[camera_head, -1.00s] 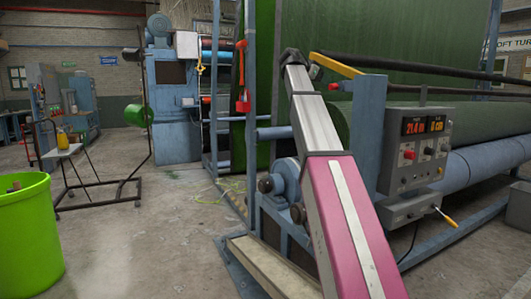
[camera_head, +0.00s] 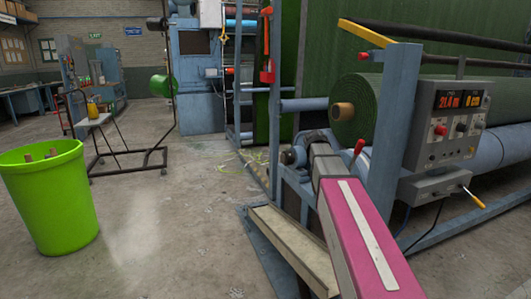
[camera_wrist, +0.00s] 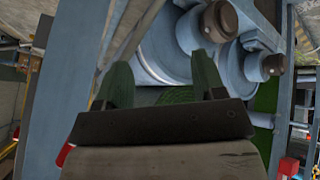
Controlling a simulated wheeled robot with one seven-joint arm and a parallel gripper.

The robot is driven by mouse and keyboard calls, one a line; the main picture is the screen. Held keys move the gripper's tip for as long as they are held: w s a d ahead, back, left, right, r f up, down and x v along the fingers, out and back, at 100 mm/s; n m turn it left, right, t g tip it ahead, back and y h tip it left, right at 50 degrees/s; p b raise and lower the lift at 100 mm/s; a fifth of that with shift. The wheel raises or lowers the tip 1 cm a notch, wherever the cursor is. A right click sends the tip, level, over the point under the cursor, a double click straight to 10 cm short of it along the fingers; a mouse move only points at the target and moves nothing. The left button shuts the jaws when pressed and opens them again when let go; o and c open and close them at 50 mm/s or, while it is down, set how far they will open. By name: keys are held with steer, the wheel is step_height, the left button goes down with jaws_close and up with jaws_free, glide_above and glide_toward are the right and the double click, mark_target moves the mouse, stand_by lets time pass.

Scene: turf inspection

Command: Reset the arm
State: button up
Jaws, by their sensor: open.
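My arm (camera_head: 365,235) reaches forward from the bottom of the head view towards the turf machine, with its far end low in front of the blue frame. My gripper (camera_wrist: 163,80) shows in the wrist view, with its two fingers apart and nothing seen between them. Its fingertips cannot be made out in the head view. Beyond the fingers in the wrist view are blue-grey rollers with brown shaft ends (camera_wrist: 219,21), close to the gripper. I cannot tell whether the fingers touch them.
A control box (camera_head: 450,123) with red displays stands right of my arm. A green turf roll (camera_head: 375,105) lies behind the blue post (camera_head: 398,125). A lime bin (camera_head: 50,205) stands at the left. Concrete floor (camera_head: 160,225) is open between bin and machine.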

steer(key=s+a+f+n+g+y, duration=0.2)
steer(key=s+a+f, duration=0.2)
steer(key=s+f, duration=0.8)
steer(key=s+a+f+n+g+y, duration=0.1)
steer(key=s+a+f+n+y, duration=0.2)
steer(key=s+f, duration=1)
step_height(320, 180, down, 4)
steer(key=shift+a+r+g, duration=0.25)
steer(key=shift+a+g, duration=0.15)
